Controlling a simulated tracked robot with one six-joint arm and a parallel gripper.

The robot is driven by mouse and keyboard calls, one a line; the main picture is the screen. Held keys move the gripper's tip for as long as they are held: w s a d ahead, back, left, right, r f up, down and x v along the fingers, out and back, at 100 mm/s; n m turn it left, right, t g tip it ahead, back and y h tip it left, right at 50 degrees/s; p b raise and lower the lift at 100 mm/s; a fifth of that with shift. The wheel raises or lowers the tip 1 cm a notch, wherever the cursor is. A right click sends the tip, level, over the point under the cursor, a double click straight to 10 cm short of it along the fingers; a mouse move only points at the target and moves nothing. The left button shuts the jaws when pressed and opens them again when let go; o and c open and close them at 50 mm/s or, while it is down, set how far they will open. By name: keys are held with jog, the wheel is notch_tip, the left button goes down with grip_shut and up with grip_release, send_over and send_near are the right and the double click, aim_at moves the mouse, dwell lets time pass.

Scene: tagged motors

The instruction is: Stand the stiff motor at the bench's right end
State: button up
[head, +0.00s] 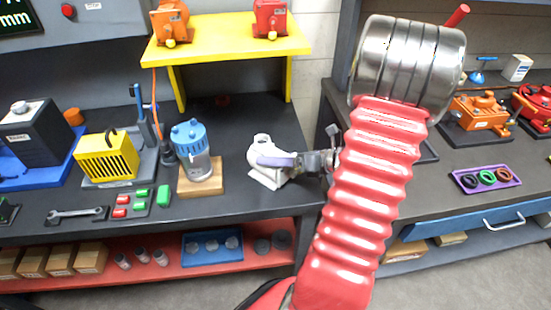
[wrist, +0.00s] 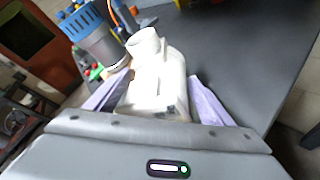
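A white motor-like body (head: 266,177) with a round collar on top stands on the left bench near its right end, right of the blue-topped pump. In the wrist view the white body (wrist: 158,85) is between the two pale purple fingers of my gripper (wrist: 158,78). My gripper also shows in the head view (head: 268,157), reaching in from the right with one finger across the white body's near side. Whether both fingers touch it is unclear. An orange motor (head: 170,22) and a red motor (head: 270,18) stand on the yellow shelf. I can read no tag naming the stiff one.
The blue-topped pump (head: 190,145) stands on a wooden block (head: 203,188) close to the left. A yellow finned unit (head: 108,157) is farther left. The right bench holds an orange machine (head: 476,115) and a purple tray (head: 463,183). My red arm hides the gap between benches.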

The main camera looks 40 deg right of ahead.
jog(key=shift+o, duration=1.2)
jog(key=shift+s+r, duration=0.1)
jog(key=v, duration=1.1)
jog(key=shift+s+d, duration=0.25)
jog(key=shift+s, duration=0.1)
jog(key=shift+s, duration=0.1)
